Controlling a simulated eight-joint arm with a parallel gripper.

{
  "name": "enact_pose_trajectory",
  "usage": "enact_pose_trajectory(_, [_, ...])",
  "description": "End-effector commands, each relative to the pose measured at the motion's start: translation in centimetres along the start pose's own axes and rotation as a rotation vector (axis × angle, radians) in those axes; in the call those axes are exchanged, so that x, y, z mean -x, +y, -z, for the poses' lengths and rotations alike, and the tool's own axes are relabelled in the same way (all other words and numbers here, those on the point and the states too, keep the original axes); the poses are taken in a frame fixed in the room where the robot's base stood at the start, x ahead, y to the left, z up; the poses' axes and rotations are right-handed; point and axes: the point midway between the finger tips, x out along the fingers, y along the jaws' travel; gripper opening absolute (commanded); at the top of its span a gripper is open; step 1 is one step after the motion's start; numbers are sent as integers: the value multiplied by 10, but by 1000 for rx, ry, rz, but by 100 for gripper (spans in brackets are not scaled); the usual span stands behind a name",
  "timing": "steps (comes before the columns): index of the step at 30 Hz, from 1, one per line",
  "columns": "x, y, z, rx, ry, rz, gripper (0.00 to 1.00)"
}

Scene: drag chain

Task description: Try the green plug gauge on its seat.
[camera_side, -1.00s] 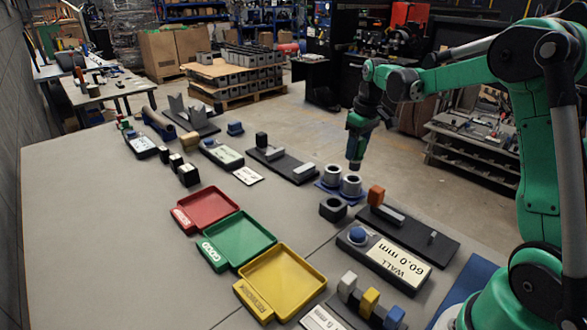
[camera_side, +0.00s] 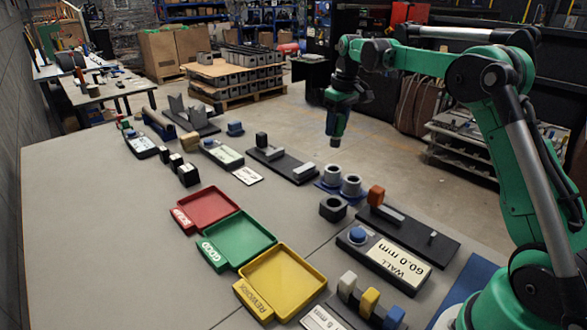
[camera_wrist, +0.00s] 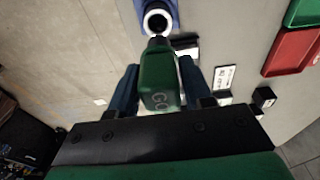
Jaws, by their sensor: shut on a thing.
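The green plug gauge (camera_wrist: 158,82), marked with lettering that starts with G, is held in my gripper (camera_wrist: 155,90), between its two blue fingers. Its narrow end points to the top of the wrist view, where it overlaps the lower rim of a grey ring (camera_wrist: 158,12) on a blue base; I cannot tell the gap from this view. In the side view my gripper (camera_side: 337,122) hangs high above the table's far right edge, clear of everything. I cannot tell which place is the gauge's seat.
Red (camera_side: 208,206), green (camera_side: 238,238) and yellow (camera_side: 281,283) trays lie mid-table. A dark square block with a hole (camera_side: 333,208) sits near the rings. The left tabletop is clear.

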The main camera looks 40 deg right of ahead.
Motion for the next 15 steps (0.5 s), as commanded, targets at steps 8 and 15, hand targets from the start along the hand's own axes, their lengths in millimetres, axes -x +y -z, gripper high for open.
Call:
enact_pose_trajectory(8, [-1,0,0,0,0,-1,0])
enact_pose_trajectory(15, [-16,0,-2,0,0,-1,0])
